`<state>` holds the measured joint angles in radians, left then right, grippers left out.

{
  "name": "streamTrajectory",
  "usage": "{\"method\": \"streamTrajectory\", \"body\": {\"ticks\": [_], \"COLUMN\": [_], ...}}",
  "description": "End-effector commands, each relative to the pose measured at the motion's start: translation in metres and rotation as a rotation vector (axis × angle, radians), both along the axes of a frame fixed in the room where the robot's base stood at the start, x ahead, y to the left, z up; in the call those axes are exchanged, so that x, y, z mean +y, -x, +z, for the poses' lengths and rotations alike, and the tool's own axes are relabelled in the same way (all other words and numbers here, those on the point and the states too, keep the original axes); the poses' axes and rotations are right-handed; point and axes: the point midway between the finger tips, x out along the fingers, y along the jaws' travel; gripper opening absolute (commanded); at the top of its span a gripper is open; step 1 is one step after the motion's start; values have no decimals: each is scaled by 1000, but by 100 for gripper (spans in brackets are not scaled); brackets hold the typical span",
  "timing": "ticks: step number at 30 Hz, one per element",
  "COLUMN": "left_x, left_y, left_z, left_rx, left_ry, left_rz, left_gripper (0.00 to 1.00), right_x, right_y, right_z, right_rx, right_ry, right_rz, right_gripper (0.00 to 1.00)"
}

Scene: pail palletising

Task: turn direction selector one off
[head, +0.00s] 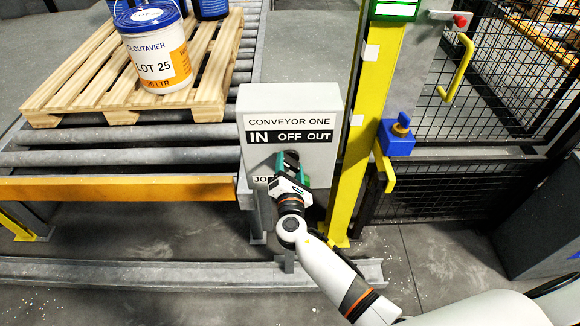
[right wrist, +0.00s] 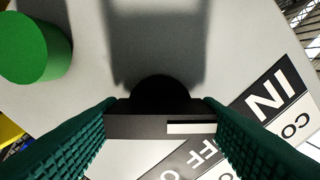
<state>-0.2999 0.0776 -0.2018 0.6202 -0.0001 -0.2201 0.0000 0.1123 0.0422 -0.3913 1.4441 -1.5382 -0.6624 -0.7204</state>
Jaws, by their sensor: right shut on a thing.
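The grey conveyor one control box (head: 313,105) stands at the end of the roller conveyor, labelled IN, OFF, OUT. My right gripper (head: 287,162) is at its front face, below the OFF label. In the right wrist view the green ribbed fingers are shut on the black direction selector (right wrist: 150,126), one on each side. The selector's white mark points toward the IN side of the label (right wrist: 268,95). In the head view the selector is mostly hidden by my gripper. My left gripper is not in view.
A green button (right wrist: 35,48) sits on the box near the selector. A yellow post (head: 368,120) with a blue switch (head: 397,138) stands close at the right, before a mesh fence. A pallet (head: 75,85) with pails, one labelled LOT 25 (head: 155,50), rests on the rollers.

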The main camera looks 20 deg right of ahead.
Motion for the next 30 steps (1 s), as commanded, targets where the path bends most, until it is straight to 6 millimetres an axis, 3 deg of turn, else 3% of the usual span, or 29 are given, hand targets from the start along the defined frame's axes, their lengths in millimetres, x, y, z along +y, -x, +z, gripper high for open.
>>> {"method": "streamTrajectory", "body": {"ticks": [8, 21, 30], "left_x": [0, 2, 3], "left_y": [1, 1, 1], "left_z": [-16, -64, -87], "left_rx": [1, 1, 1], "left_ry": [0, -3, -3], "left_rz": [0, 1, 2], "left_gripper": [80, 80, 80], "right_x": [0, 0, 0], "right_y": [0, 0, 0], "right_z": [-4, -5, -4], "right_rx": [-25, -123, -180], "right_ry": [-84, -423, -626], "right_rz": [-1, -2, -1], "right_gripper": [35, 35, 35]}}
